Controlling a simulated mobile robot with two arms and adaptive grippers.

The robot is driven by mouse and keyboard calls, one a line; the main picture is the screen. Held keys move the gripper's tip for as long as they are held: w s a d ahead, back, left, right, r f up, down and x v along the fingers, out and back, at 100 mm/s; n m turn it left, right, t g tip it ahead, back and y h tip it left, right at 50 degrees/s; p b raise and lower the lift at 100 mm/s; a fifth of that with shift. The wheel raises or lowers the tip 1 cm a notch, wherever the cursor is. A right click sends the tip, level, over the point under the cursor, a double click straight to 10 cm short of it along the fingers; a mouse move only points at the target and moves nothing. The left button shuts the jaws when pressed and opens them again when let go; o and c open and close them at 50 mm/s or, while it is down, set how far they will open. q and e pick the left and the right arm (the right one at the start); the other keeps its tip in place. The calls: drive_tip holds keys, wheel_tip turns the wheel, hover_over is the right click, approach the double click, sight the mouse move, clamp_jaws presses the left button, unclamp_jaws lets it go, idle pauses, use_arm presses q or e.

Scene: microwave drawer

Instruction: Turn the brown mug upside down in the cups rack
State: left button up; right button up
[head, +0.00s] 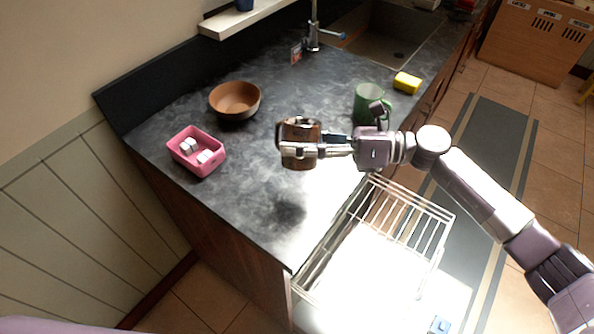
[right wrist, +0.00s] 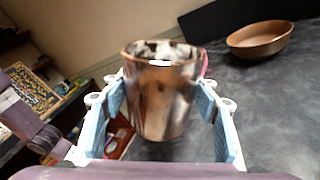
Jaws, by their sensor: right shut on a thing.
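The brown mug (head: 300,127) is glossy and copper-brown. My right gripper (head: 306,150) is shut on it and holds it above the counter, with a shadow below on the worktop. In the right wrist view the mug (right wrist: 160,95) sits between the two blue-padded fingers of the gripper (right wrist: 160,108), its rim toward the top of the picture and a little of its inside showing. The cups rack (head: 437,212) is a white wire drawer, pulled out below the counter edge, to the lower right of the mug. My left gripper is not in view.
The sink (head: 375,40) lies behind. The counter's front area is clear.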

drive_tip(key=shift+w+r+m+p, duration=0.1)
drive_tip(key=shift+r+m+p, duration=0.15)
drive_tip(key=shift+m+p, duration=0.75)
drive_tip(key=m, duration=0.3)
drive_tip(key=shift+f+p, duration=0.1)
drive_tip(key=shift+p, duration=0.25)
drive_tip(key=shift+f+m+g, duration=0.15)
drive_tip(key=shift+m+g, duration=0.15)
drive_tip(key=shift+m, duration=0.1)
drive_tip(key=shift+r+m+p, duration=0.2)
drive_tip(key=shift+m+p, duration=0.3)
drive_tip(key=shift+m, duration=0.2)
drive_tip(key=m+p, duration=0.1)
drive_tip(key=m, duration=0.1)
drive_tip(key=shift+m+y, duration=0.3)
drive_tip(key=shift+m, duration=0.1)
drive_tip(key=shift+f+m+p, duration=0.2)
drive_tip(key=shift+m+p, duration=0.1)
drive_tip(key=shift+m, duration=0.5)
